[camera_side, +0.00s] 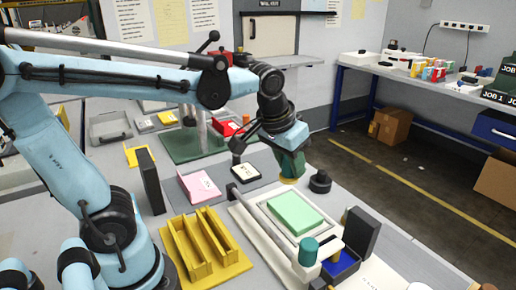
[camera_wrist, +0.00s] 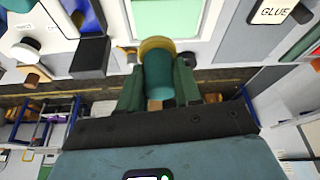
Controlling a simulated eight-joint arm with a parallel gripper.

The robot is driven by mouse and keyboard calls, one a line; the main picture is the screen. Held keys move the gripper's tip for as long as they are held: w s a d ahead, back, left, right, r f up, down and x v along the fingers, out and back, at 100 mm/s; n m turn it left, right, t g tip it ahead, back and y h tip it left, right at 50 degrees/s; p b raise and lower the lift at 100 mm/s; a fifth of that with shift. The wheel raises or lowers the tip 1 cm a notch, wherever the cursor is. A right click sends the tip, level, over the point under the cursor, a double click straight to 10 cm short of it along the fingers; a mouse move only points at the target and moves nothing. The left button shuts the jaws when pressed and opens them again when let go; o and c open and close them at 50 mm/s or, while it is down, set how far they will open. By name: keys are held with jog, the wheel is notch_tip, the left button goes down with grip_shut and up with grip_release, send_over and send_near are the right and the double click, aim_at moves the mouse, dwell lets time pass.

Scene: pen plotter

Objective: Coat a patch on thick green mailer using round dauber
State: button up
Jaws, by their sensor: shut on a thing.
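My gripper (camera_side: 291,160) is shut on the round dauber (camera_side: 291,181), whose yellow head points down toward the plotter bed. In the wrist view the dauber's teal body (camera_wrist: 158,78) sits between the two green fingers (camera_wrist: 158,88), with its yellow head at the far end. The thick green mailer (camera_side: 295,212) lies flat on the white plotter bed (camera_side: 251,218). The dauber is above and behind the mailer in the side view, apparently apart from it. The mailer's pale green face also shows at the top of the wrist view (camera_wrist: 168,17), partly cut off.
A pad marked GLUE (camera_wrist: 286,11) lies beside the bed; it also shows in the side view (camera_side: 245,172). A black round knob (camera_side: 320,182) stands near the dauber. A teal cylinder (camera_side: 308,251), dark upright block (camera_side: 360,234) and yellow rack (camera_side: 205,247) stand around the mailer.

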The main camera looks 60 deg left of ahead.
jog(key=shift+w+d+f+n+g+y, duration=0.2)
jog(key=shift+w+d+f+n+y, duration=0.5)
jog(key=shift+f, duration=1.35)
jog(key=shift+w+d+f+n+g+y, duration=0.15)
jog(key=shift+w+f+n, duration=0.7)
jog(key=shift+f+n, duration=1)
jog(key=shift+w+d+f+n+g+y, duration=0.35)
jog(key=shift+w+f+n, duration=0.5)
jog(key=shift+f, duration=1.35)
jog(key=shift+a+f, duration=0.2)
jog(key=shift+a, duration=4.6)
jog(key=shift+s+d, duration=0.1)
jog(key=shift+d, duration=4.9)
notch_tip(320, 180, up, 8)
jog(key=shift+a, duration=0.15)
